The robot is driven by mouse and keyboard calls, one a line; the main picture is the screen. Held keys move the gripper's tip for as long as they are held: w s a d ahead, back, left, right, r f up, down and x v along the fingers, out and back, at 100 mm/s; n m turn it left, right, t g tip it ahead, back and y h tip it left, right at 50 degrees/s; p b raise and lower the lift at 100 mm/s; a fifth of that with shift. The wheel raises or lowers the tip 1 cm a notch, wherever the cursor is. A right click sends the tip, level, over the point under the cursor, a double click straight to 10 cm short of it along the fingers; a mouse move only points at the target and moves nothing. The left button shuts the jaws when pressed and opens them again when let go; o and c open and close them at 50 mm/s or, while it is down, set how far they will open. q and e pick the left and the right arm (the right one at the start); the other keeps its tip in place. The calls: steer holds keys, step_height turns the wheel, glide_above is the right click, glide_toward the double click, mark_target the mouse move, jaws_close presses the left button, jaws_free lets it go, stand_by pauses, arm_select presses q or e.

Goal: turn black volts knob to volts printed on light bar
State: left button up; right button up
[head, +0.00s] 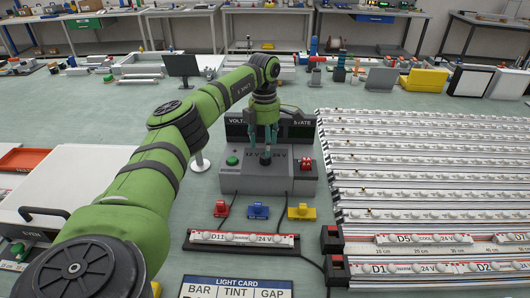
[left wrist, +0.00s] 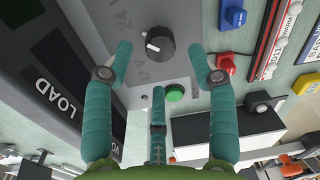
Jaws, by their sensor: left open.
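The black volts knob (head: 265,158) sits on top of a grey supply box (head: 232,182), between "12 V" and "24 V" labels. In the left wrist view the knob (left wrist: 166,42) carries a white mark on its left side, roughly between the two labels; I cannot tell exactly which it points to. A light bar (head: 243,239) marked "D11" and "24 V" lies in front of the box. My left gripper (head: 264,138) reaches down over the knob; in the left wrist view its teal fingers (left wrist: 160,65) are spread, empty and apart from it. My right gripper is not in view.
A green button (left wrist: 174,93) is beside the knob, and red terminals (head: 305,163) are at the box's right. A dark display (head: 290,129) stands behind. Red, blue (head: 258,211) and yellow connectors lie in front. Rows of light bars (head: 420,180) fill the right.

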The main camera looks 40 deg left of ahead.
mark_target(264, 154)
arm_select(q)
step_height(264, 154, up, 8)
steer(key=shift+a+f, duration=0.15)
steer(key=shift+f, duration=0.1)
steer(key=shift+r, duration=0.1)
stand_by(0.4)
